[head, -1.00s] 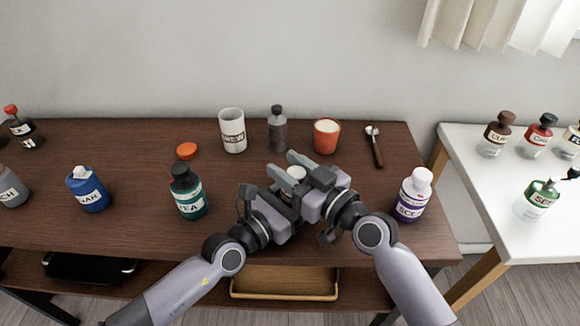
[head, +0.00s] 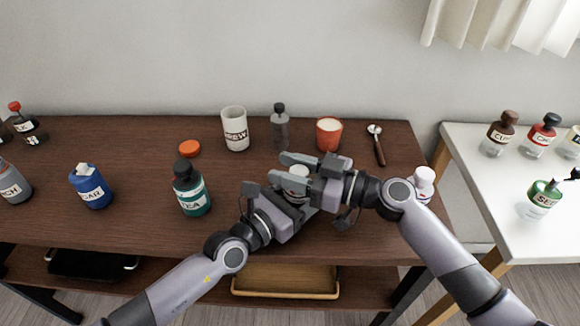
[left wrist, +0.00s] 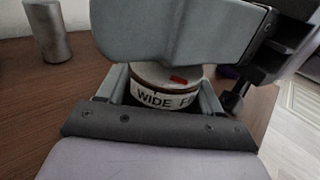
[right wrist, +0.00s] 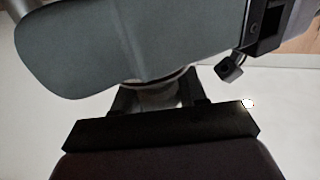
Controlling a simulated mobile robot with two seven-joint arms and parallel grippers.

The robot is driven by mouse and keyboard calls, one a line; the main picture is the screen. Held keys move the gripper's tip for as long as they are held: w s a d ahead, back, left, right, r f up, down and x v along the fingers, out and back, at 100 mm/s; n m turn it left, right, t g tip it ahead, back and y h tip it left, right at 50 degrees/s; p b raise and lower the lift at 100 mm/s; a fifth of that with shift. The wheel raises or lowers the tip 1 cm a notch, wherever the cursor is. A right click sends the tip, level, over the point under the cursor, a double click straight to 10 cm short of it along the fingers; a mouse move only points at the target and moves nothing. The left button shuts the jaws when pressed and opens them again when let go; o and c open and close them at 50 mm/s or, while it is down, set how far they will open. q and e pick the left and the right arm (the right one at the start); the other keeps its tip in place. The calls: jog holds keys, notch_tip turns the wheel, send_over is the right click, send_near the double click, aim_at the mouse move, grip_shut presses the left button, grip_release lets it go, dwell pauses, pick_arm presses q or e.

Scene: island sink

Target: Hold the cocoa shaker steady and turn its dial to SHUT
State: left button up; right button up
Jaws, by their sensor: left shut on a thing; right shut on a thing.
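The cocoa shaker, with a pale round top, stands between my two grippers near the table's middle. Its top (head: 299,171) shows in the head view; most of its body is hidden. In the left wrist view the shaker (left wrist: 168,92) has a white band reading "WIDE" and part of another word starting with "F", and a red mark on top. My left gripper (head: 294,190) is shut around the shaker from the near left. My right gripper (head: 297,168) is shut on its top part, the dial, from the right. The right wrist view shows little of the shaker.
A white mug (head: 236,128), a grey bottle (head: 280,130), a red cup (head: 329,134) and a spoon (head: 377,145) stand or lie behind. A teal bottle (head: 190,190) is left; a white-capped bottle (head: 423,183) is partly hidden behind my right arm. An orange lid (head: 189,148) lies back left.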

jog(key=shift+s+n+g+y, duration=0.15)
jog(key=shift+n+g+y, duration=0.35)
jog(key=shift+n+g, duration=1.3)
jog(key=shift+s+g, duration=0.1)
jog(key=shift+g, duration=0.7)
jog(key=o, duration=1)
notch_tip(320, 180, up, 10)
